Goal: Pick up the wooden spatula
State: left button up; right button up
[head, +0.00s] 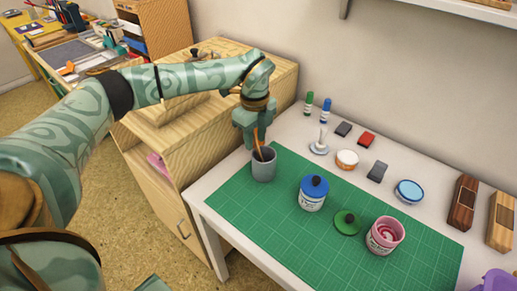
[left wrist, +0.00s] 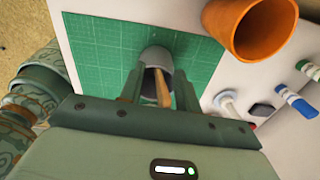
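The wooden spatula (head: 262,151) stands in a grey cup (head: 264,170) at the left corner of the green mat. My left gripper (head: 257,145) points down just above the cup, at the spatula's upper part. In the left wrist view, the spatula (left wrist: 161,88) lies between the two spread fingers (left wrist: 158,92), with gaps visible beside it. The cup's rim (left wrist: 157,54) shows beyond the fingers. The spatula's lower end is hidden in the cup. My right gripper is not in view.
A blue-lidded jar (head: 313,193), green lid (head: 347,223) and open pink jar (head: 385,236) sit on the green mat (head: 265,222). Markers, a stamp (head: 320,143) and inkpads line the back. A wooden cabinet (head: 160,180) stands left. A large orange object (left wrist: 250,25) is unclear.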

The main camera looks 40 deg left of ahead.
aim_at(255, 134)
pick_arm(q)
jog(key=shift+r, duration=0.1)
grip_shut()
notch_tip(255, 134, up, 10)
jog(key=p, duration=0.3)
jog(key=shift+f+p, duration=0.2)
jog(key=shift+p, duration=0.1)
jog(key=shift+r, duration=0.2)
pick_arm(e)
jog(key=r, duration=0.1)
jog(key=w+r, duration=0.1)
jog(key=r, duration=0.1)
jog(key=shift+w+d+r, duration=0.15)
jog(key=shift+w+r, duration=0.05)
